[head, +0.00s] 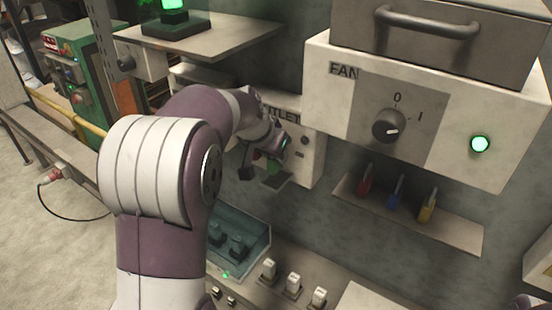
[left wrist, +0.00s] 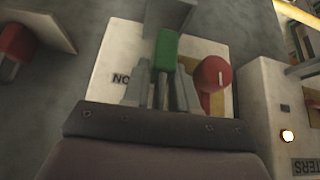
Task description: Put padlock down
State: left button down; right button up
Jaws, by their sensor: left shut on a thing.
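My left gripper (head: 280,150) reaches to the front of the outlet box (head: 310,150). It is shut on a green padlock (head: 272,168), which is small and partly hidden in the head view. In the left wrist view the green padlock (left wrist: 166,48) sits between the fingertips of the left gripper (left wrist: 165,88). A grey ledge (left wrist: 172,12) is close beyond the padlock; I cannot tell whether they touch.
A wall shelf (head: 460,232) at the right holds red, blue and yellow items. The fan box (head: 440,110) with a dial overhangs it. A red knob (left wrist: 213,75) is close right of the fingers. A blue-green tray (head: 235,240) and several switches are below.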

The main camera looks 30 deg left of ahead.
aim_at(277, 163)
pick_arm(q)
notch_tip(277, 163, down, 2)
jog(key=shift+d+f+p, duration=0.1)
jog(key=shift+p, duration=0.55)
jog(key=shift+w+f, duration=0.15)
jog(key=shift+f, duration=0.2)
jog(key=shift+f+b, duration=0.2)
jog(key=shift+b, duration=0.15)
jog(key=c, duration=0.9)
grip_release()
